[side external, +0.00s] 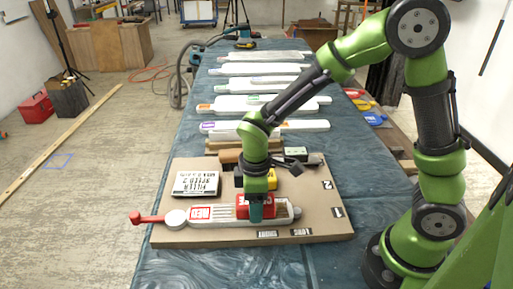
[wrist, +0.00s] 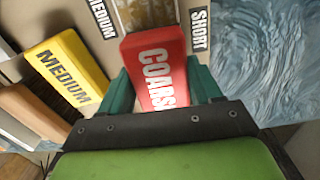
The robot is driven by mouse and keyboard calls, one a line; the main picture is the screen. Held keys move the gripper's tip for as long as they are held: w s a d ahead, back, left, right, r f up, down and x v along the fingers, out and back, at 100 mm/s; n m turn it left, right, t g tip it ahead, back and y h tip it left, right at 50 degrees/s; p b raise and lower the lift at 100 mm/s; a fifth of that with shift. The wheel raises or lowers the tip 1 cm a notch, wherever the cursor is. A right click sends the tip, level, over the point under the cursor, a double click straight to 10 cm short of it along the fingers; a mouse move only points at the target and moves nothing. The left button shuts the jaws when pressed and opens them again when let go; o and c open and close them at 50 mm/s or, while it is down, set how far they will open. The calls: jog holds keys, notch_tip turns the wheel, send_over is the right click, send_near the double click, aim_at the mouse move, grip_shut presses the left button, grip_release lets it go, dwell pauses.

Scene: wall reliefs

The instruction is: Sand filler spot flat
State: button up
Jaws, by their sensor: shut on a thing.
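My gripper (side external: 256,213) points down over the board and is shut on a red block marked COARSE (side external: 241,205). In the wrist view the red block (wrist: 154,62) sits between the two teal fingers (wrist: 160,92). A long pale piece with a RED label (side external: 203,214) lies on the brown board, with the block over its right part. I cannot tell whether the block touches it. In the wrist view a brownish speckled surface (wrist: 146,14) shows just beyond the block. I cannot make out a filler spot for sure; the block and gripper hide part of the piece.
A yellow MEDIUM block (wrist: 66,70) and a brown brush-like block (wrist: 40,112) stand beside the red one. A lettered card (side external: 197,184) lies on the board (side external: 180,236). Several pale long pieces (side external: 265,105) lie farther back on the blue-covered table (side external: 185,265).

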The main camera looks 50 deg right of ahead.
jog(key=shift+w+a, duration=0.85)
jog(key=shift+a, duration=0.05)
jog(key=shift+r, duration=4.1)
